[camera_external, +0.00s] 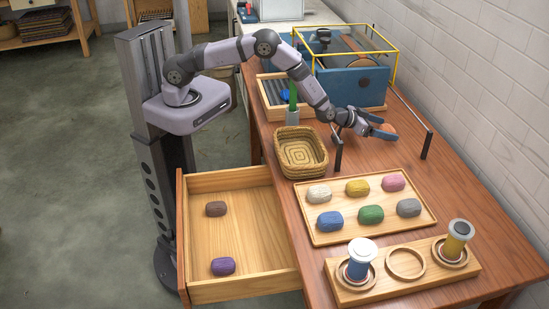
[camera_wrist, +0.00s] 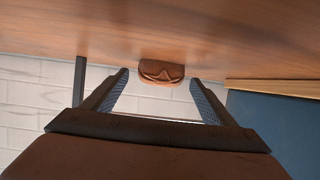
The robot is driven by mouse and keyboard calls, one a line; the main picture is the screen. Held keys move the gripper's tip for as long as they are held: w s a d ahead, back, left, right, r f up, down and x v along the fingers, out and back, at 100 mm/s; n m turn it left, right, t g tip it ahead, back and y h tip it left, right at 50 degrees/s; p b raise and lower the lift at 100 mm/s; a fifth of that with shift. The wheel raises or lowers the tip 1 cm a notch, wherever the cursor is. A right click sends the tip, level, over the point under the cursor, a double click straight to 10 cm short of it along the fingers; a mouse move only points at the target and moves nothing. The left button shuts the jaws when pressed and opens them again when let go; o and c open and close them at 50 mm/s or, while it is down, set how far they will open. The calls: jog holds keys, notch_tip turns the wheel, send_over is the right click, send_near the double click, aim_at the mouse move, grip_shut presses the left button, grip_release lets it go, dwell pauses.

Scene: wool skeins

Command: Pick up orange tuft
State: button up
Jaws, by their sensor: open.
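The orange tuft (camera_external: 389,127) is a small orange-brown lump at the fingers of my gripper (camera_external: 378,126), over the wooden table beside the blue machine. In the wrist view the tuft (camera_wrist: 161,72) shows against the table's wooden surface, centred in the gap between the two fingertips (camera_wrist: 160,79). My gripper is open, with a finger on each side of the tuft and visible space between. Whether either finger touches it, I cannot tell.
The blue machine (camera_external: 352,86) with a yellow frame stands behind. Dark posts (camera_external: 427,145) rise nearby. A woven basket (camera_external: 300,152), a tray (camera_external: 418,223) of several coloured skeins and a spool stand (camera_external: 400,284) are in front. The open drawer (camera_external: 240,235) holds brown and purple skeins.

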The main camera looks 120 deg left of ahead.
aim_at(384, 127)
jog(key=c, duration=1.1)
jog(key=shift+c, duration=0.2)
notch_tip(384, 127, up, 10)
jog(key=shift+b, duration=0.45)
